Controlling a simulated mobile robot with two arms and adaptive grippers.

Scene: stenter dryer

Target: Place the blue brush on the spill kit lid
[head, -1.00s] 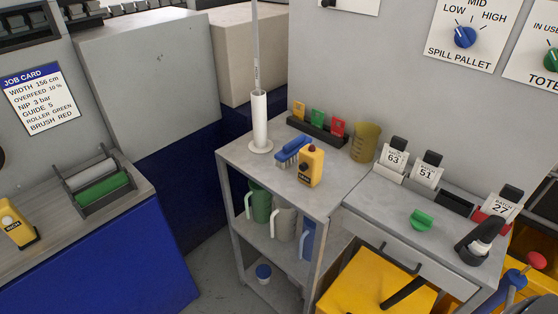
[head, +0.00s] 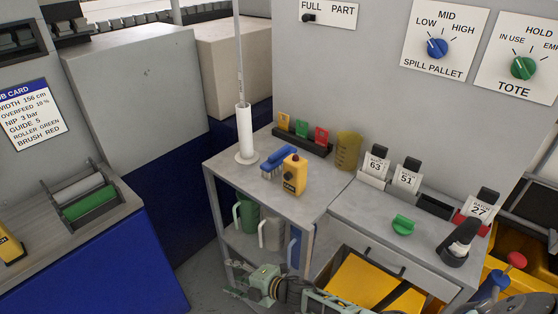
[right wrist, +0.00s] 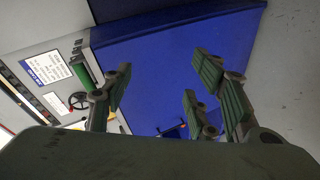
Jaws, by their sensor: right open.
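The blue brush (head: 278,161), with a blue top and grey bristles, lies on the grey side table in the head view, just left of a yellow handheld device. A yellow panel (head: 372,283) crossed by a dark bar lies below the right bench; it may be the spill kit lid, but no label shows. My right gripper (head: 238,282) is open and empty, low in front of the side table, below the brush and apart from it. In the right wrist view its spread fingers (right wrist: 160,100) have nothing between them. My left gripper is not visible.
The yellow device (head: 294,174), a white tube stand (head: 245,135), a card rack (head: 303,142) and an amber jug (head: 347,150) surround the brush. Jugs (head: 270,233) stand on the shelf below. A green knob (head: 403,225) and batch-card holders occupy the right bench.

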